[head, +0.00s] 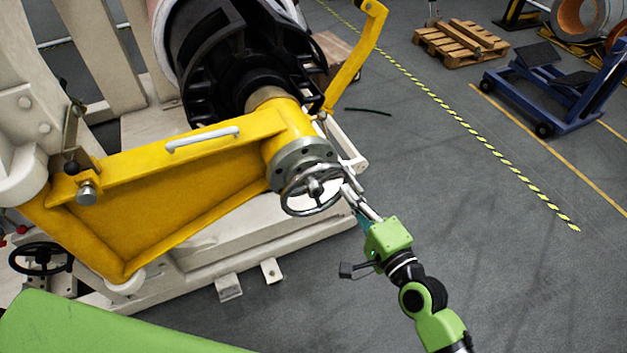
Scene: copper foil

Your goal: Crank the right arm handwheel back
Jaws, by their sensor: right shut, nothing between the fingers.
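The handwheel (313,190) is a grey metal wheel with spokes. It sits on a round flange at the end of the yellow arm (180,195) of the machine. My right gripper (347,187) is at the right side of the wheel rim, its fingers shut with nothing between them. I cannot tell whether the fingers touch the rim or the wheel's handle. The green wrist of my right arm lies below and to the right of the wheel. My left gripper is not in view.
A white handle (203,139) is on top of the yellow arm. A black handwheel (41,259) is at the lower left. A wooden pallet (460,43) and a blue cart (540,85) stand at the upper right.

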